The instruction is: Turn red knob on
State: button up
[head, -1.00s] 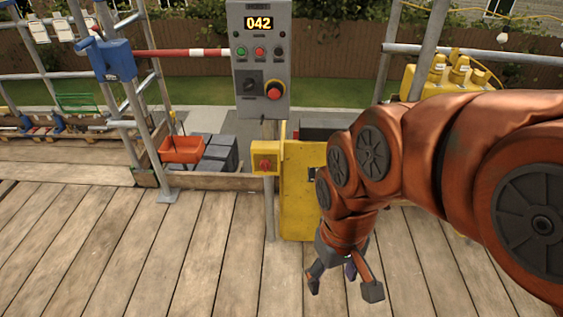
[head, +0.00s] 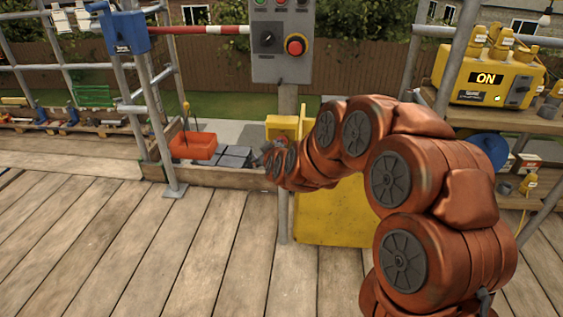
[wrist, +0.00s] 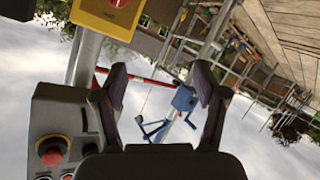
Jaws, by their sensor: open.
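A small yellow box (head: 282,122) on the grey post carries a red knob. My arm partly covers the box in the head view. In the wrist view the red knob (wrist: 118,3) is cut by the top edge, on the yellow box (wrist: 103,16). My gripper (wrist: 161,76) is open and empty, with sky and scaffold between its fingers. In the head view my gripper (head: 267,152) is beside the lower part of the yellow box, mostly hidden by my arm; contact cannot be told.
A grey control panel (head: 282,65) above the box has a red mushroom button (head: 296,46) on a yellow ring and a black rotary knob (head: 267,39). A yellow cabinet (head: 335,215) stands low behind the post. A yellow unit (head: 460,70) reads ON. The deck at left is clear.

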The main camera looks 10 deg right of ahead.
jog(key=w+d+f+t+h+b, duration=0.4)
jog(key=w+d+f+b, duration=0.15)
jog(key=w+f, duration=0.2)
jog(key=shift+w+d+f+b, duration=0.1)
jog(key=shift+w+d+b, duration=0.25)
jog(key=shift+w, duration=0.85)
jog(key=shift+w+d+f+b, duration=0.1)
jog(key=shift+w+d+b, duration=0.3)
jog(key=shift+w, duration=0.85)
jog(key=shift+w+d+f+b, duration=0.15)
jog(key=shift+w+b, duration=0.35)
jog(key=shift+w, duration=0.7)
jog(key=c, duration=1.2)
jog(key=shift+o, duration=0.2)
